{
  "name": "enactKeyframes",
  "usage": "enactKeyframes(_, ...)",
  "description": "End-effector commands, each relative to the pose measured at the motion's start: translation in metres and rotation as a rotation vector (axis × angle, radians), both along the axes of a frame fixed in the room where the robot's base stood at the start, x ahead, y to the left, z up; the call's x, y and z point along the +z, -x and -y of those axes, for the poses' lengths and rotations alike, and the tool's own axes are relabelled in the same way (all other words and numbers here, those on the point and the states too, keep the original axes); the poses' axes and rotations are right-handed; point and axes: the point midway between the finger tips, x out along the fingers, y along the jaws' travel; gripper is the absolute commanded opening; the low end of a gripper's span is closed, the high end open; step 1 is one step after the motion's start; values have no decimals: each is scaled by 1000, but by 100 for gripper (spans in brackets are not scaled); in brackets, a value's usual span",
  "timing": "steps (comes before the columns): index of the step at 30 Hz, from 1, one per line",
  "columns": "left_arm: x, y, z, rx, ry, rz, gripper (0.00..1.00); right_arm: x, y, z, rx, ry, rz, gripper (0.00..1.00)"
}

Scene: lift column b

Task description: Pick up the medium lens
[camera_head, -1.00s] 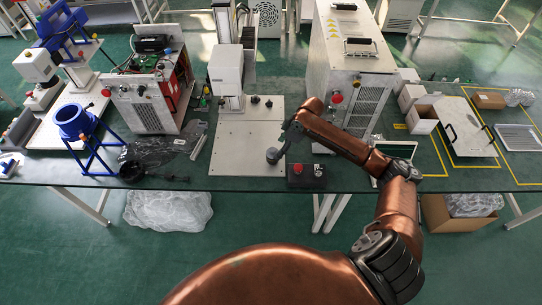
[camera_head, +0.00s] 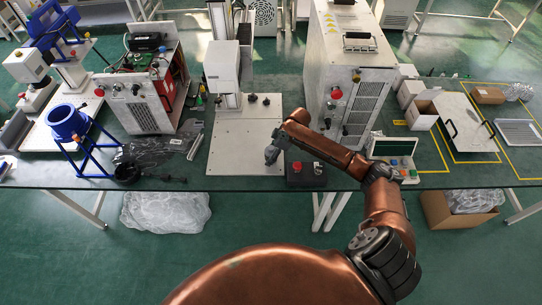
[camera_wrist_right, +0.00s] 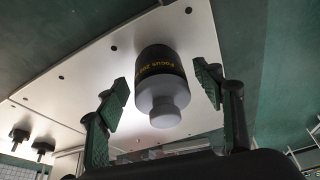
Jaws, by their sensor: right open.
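The lens (camera_wrist_right: 160,72) shows in the right wrist view as a short black cylinder with yellow lettering and a narrower pale grey end. It is by the white base plate (camera_head: 232,158). My right gripper (camera_wrist_right: 163,95) is open, with one green-padded finger on each side of the lens and gaps between the pads and the lens. In the head view my right gripper (camera_head: 273,149) is over the front right part of the plate and hides most or all of the lens. My left gripper is not in view.
A black box with a red button (camera_head: 305,174) stands close to the right of my gripper. The white machine head (camera_head: 222,66) rises behind the plate. A tall grey cabinet (camera_head: 338,75) is behind my right arm. A clear bag (camera_head: 140,153) lies to the left.

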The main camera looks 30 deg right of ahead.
Motion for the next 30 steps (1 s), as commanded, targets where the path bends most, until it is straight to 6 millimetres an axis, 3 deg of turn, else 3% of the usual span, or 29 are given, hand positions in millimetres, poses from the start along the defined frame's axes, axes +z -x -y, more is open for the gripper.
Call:
enactKeyframes(3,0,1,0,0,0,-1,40,0,-1,-1,1,0,0,60)
enactKeyframes(30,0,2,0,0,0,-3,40,1,-1,-1,1,0,3,0)
